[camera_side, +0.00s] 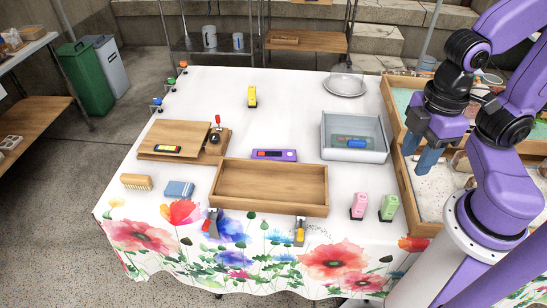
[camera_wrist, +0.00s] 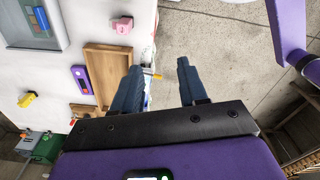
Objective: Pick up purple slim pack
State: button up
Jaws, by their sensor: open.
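The purple slim pack (camera_side: 275,155) lies flat on the white tablecloth, just behind the wooden tray (camera_side: 268,209). In the wrist view the purple pack (camera_wrist: 79,79) shows at left, beside the same tray (camera_wrist: 112,62). My gripper (camera_side: 421,150) hangs at the table's right side, above the wooden crates and well away from the pack. In the wrist view its two fingers (camera_wrist: 158,88) are spread apart with nothing between them.
A grey bin (camera_side: 326,135) holding a blue item stands right of the pack. A wooden board (camera_side: 173,139) lies left. A yellow item (camera_side: 252,96) and a plate (camera_side: 345,85) are behind. Pink (camera_side: 359,206) and green (camera_side: 389,207) items stand front right.

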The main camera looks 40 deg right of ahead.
dwell(0.3)
jog(key=o, duration=0.5)
jog(key=shift+w+a, duration=0.1)
